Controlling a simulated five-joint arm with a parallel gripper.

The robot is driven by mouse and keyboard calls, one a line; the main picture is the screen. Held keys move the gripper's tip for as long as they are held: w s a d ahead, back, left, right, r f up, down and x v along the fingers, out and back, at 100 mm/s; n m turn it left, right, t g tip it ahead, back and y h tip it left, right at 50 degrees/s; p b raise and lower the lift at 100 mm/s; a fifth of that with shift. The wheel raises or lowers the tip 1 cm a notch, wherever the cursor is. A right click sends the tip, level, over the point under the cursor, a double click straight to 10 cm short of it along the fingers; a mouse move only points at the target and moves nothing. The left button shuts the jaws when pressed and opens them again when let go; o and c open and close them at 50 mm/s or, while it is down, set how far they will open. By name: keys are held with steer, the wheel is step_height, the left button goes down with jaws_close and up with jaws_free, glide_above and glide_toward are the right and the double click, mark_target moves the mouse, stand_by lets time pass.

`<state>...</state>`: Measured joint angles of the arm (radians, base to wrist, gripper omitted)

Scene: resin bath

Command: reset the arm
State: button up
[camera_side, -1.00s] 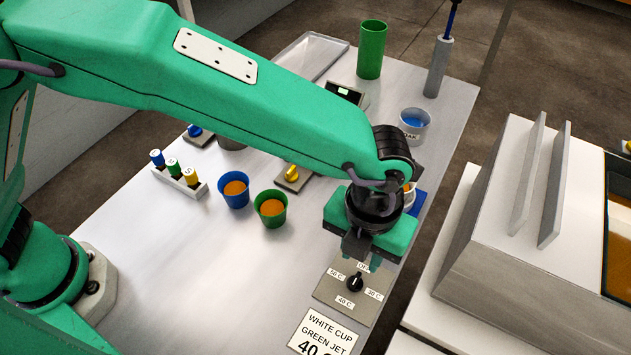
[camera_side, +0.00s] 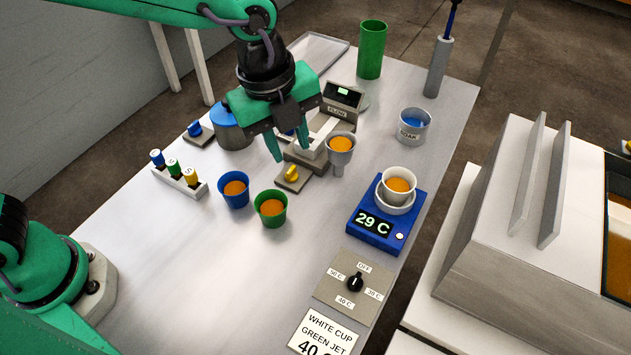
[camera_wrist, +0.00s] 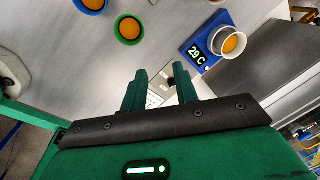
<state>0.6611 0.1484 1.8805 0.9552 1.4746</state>
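My green arm is raised over the back of the table. My gripper (camera_side: 292,143) hangs above the table near the flow unit, its two green fingers apart with nothing seen between them. In the wrist view the gripper (camera_wrist: 160,88) also shows its fingers apart and empty. The fingers look clear of the things below, though the exact height is hard to tell.
A blue heater (camera_side: 376,236) reading 29 C holds a white cup (camera_side: 399,186). A dial panel (camera_side: 340,300) and a card (camera_side: 322,333) lie in front. Blue (camera_side: 234,189) and green (camera_side: 270,209) cups stand mid-table. A grey funnel-like cup (camera_side: 341,150), soak pot (camera_side: 414,125) and green cylinder (camera_side: 371,50) stand behind.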

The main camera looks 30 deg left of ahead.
steer(key=s+a+r+n+t, duration=0.1)
steer(key=s+a+r+n, duration=0.15)
steer(key=a+n, duration=0.45)
steer(key=s+a+r+n+t, duration=0.1)
steer(key=a+r+n, duration=0.3)
steer(key=a, duration=0.5)
steer(key=s+a+f+n+t+y, duration=0.1)
steer(key=s+a+n+t, duration=0.1)
steer(key=s+a+n, duration=0.6)
steer(key=a+n, duration=0.2)
steer(key=n, duration=0.3)
steer(key=shift+a+f, duration=0.15)
steer(key=shift+f, duration=0.1)
